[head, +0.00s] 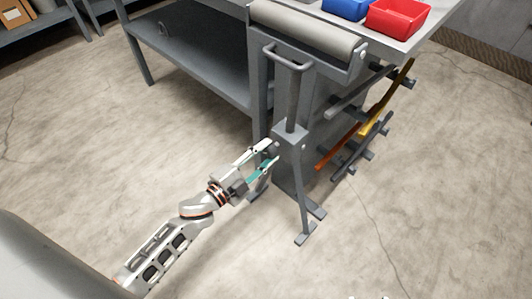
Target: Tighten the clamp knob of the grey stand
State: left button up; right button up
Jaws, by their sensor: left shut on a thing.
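The grey stand (292,142) is upright on the floor at the end of the bench. It has a square collar block on its post, splayed feet and a wide grey roller (305,31) at the top. My left gripper (275,151) comes in from the lower left, with pale and green fingers at the left side of the collar block. It is shut on the clamp knob there, and the fingers mostly hide the knob. Of my right arm, only small pale bits show at the bottom edge, too little to tell its gripper's state.
The grey bench (193,58) with a lower shelf stands behind. A red bin (398,17) and a blue bin (346,8) are on its top. A side rack holds a yellow bar (372,123) and an orange bar (337,151) right of the stand. The floor in front is clear.

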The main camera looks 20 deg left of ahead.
pick_arm(q)
jog(key=m, duration=0.2)
jog(key=shift+f+m, duration=0.15)
jog(key=shift+m, duration=0.15)
jog(key=shift+m+b, duration=0.4)
jog(key=shift+m, duration=1.5)
pick_arm(e)
jog(key=shift+w+a+r, duration=0.3)
jog(key=shift+a+r, duration=0.05)
jog(key=shift+r, duration=0.25)
jog(key=shift+f, duration=0.1)
pick_arm(q)
jog(key=o, duration=1.1)
jog(key=shift+s, duration=0.15)
pick_arm(e)
jog(key=shift+f, duration=0.1)
